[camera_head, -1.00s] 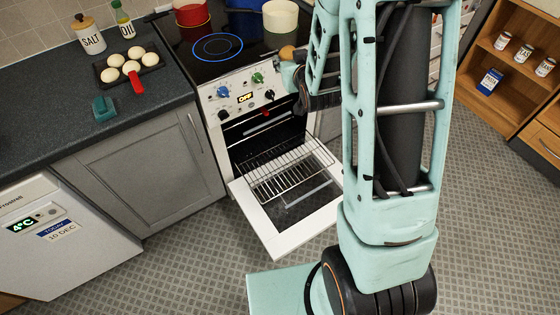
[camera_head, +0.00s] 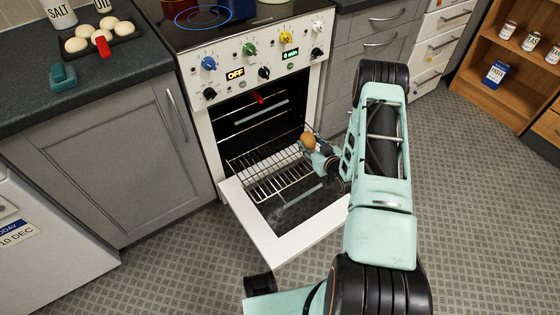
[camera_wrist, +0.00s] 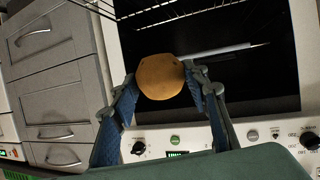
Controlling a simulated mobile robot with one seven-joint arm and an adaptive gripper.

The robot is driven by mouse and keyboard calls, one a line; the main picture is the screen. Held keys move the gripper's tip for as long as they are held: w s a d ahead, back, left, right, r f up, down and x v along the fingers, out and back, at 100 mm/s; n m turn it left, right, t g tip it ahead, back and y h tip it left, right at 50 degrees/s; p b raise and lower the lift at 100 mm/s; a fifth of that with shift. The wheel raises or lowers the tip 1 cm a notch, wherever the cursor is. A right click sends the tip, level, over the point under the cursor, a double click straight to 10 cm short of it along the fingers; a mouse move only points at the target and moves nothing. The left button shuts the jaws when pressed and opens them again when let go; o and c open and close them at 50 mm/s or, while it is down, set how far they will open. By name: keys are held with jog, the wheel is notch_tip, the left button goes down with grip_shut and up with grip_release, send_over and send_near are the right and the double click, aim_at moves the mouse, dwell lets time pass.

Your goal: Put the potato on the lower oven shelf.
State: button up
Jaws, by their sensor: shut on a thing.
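My gripper (camera_head: 314,150) is shut on the potato (camera_head: 308,140), a round brown thing, at the right side of the open oven (camera_head: 262,120). In the wrist view the potato (camera_wrist: 160,76) sits between the two blue finger pads of my gripper (camera_wrist: 160,84), with the dark oven opening behind it. The oven door (camera_head: 262,232) is folded down. A wire shelf (camera_head: 268,172) shows in the lower part of the oven and reaches out over the door. A pale bar (camera_head: 262,112) shows higher inside; I cannot tell whether it is a second shelf.
The oven's control panel (camera_head: 250,65) with its knobs is above the opening. Grey cabinets (camera_head: 105,160) flank the oven on the left, drawers (camera_head: 372,45) on the right. A tray of several pale round items (camera_head: 95,38) stands on the counter. The floor right of my arm is clear.

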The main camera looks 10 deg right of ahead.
jog(key=shift+s+d+f, duration=0.1)
jog(key=shift+s+f, duration=0.1)
jog(key=shift+f, duration=0.8)
jog(key=shift+a+f, duration=0.25)
jog(key=shift+f, duration=0.1)
jog(key=w+a+f+b, duration=0.25)
jog(key=a+f, duration=0.25)
jog(key=a, duration=0.4)
send_over(274, 171)
jog(key=f, duration=0.4)
jog(key=shift+s+d+b, duration=0.1)
jog(key=shift+d+b, duration=0.25)
jog(key=shift+a+f+b, duration=0.15)
jog(key=shift+f+b, duration=0.1)
jog(key=shift+f, duration=0.65)
jog(key=shift+a+f+b, duration=0.15)
jog(key=shift+f+b, duration=0.1)
jog(key=shift+f, duration=0.65)
jog(key=shift+f, duration=0.2)
jog(key=o, duration=1.3)
jog(key=shift+c, duration=0.2)
